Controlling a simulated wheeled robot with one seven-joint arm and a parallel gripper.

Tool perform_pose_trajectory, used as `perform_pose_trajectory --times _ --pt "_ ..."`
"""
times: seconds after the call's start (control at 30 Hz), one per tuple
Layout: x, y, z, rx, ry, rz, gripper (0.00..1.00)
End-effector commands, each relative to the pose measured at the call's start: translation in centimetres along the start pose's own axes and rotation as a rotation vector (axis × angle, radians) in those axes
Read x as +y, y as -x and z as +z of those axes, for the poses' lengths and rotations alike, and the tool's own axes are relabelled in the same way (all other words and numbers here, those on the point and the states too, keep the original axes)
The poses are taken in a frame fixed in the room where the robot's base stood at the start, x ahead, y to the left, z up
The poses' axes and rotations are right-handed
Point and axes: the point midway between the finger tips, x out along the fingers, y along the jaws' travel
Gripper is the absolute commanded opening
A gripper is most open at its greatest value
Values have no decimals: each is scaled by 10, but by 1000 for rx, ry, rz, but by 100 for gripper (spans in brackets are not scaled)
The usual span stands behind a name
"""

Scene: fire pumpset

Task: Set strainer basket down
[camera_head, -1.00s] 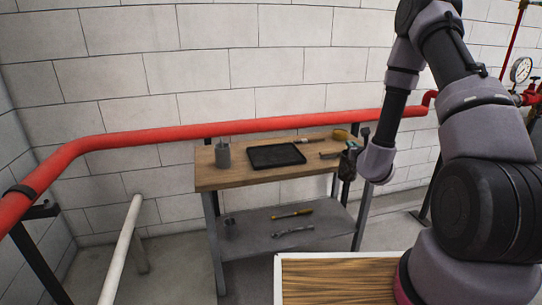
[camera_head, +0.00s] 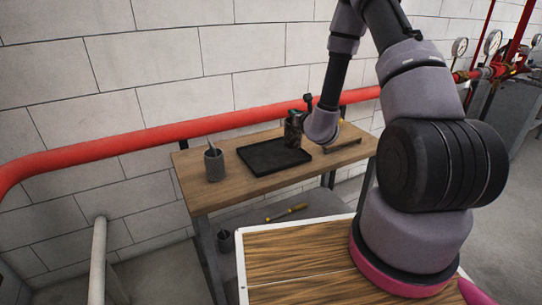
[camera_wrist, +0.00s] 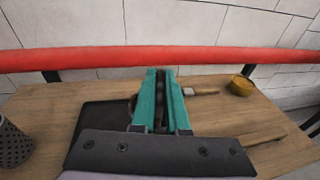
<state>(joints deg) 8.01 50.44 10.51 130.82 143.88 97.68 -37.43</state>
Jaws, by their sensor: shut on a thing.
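My gripper (camera_head: 293,122) has teal fingers and is above the wooden workbench, by the right end of the black tray (camera_head: 262,157). It is shut on a dark thing that I take to be the strainer basket (camera_head: 292,139). In the wrist view the teal fingers of my gripper (camera_wrist: 160,75) point away, with a dark strip between them and a dark curved edge at their left. Most of the held thing is hidden, and I cannot tell whether it touches the tray. The tray (camera_wrist: 98,120) lies left of the fingers.
A grey perforated cylinder (camera_head: 214,165) with something sticking up stands left of the tray; it also shows in the wrist view (camera_wrist: 13,148). A brush (camera_wrist: 201,91) and yellow bowl (camera_wrist: 242,85) lie right. A red pipe (camera_head: 150,141) runs behind the bench (camera_head: 205,197).

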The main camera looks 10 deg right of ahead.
Motion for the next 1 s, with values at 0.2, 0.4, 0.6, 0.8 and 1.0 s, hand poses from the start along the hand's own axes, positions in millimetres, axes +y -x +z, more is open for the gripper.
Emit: perform_pose_trajectory --times 0.2,0.4,0.6,0.8,1.0 --pt "36 -31 22 -5 22 123 0" --pt "56 -46 32 2 40 189 0" --pt "59 -52 5 8 42 201 0" --pt "59 -56 -21 5 43 201 0" --pt "59 -60 -46 6 42 201 0"
